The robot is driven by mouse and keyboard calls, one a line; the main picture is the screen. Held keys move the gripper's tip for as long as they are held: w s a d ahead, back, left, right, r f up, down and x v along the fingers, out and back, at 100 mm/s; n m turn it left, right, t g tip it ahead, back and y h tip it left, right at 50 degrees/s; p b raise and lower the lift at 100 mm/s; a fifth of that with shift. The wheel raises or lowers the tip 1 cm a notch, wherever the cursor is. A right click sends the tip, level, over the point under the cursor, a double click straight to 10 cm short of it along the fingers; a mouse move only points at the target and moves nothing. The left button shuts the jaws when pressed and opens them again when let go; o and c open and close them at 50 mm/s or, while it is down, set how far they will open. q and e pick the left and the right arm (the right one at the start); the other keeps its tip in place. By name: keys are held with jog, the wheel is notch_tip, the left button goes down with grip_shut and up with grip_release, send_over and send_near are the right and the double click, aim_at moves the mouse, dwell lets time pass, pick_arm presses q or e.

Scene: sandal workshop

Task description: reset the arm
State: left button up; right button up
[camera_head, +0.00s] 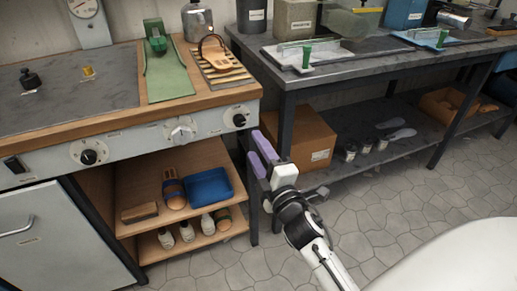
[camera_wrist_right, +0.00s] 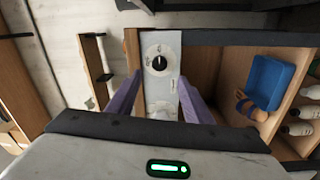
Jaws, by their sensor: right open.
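My right gripper (camera_head: 259,154) has two purple fingers spread apart, with nothing between them. It is in front of the workbench's right corner in the head view, just below the level of the benchtop. In the right wrist view the fingers (camera_wrist_right: 158,100) stand on both sides of a white control panel (camera_wrist_right: 161,85) with a black knob (camera_wrist_right: 159,62). I cannot tell how far the panel is from the fingertips. My left gripper is not in view.
The wooden workbench (camera_head: 215,98) is at left, with shelves below holding a blue tray (camera_head: 208,187) and sandals (camera_head: 172,187). A grey table (camera_head: 400,66) stands at right, with a cardboard box (camera_head: 303,138) underneath. The tiled floor (camera_head: 380,215) in front is clear.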

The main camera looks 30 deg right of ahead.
jog(key=s+a+f+m+g+y+p, duration=0.2)
jog(key=s+a+f+m+g+y, duration=0.1)
jog(key=s+a+f, duration=0.4)
jog(key=s+a+f+m+g+y+p, duration=0.2)
jog(key=s+a+f+m+g, duration=0.4)
jog(key=s+f, duration=0.7)
jog(key=s+a+m+y, duration=0.1)
jog(key=s+m, duration=0.1)
jog(key=s, duration=0.1)
jog(key=shift+s+a+f+m, duration=0.3)
jog(key=shift+s+a+f, duration=0.05)
jog(key=shift+s, duration=0.05)
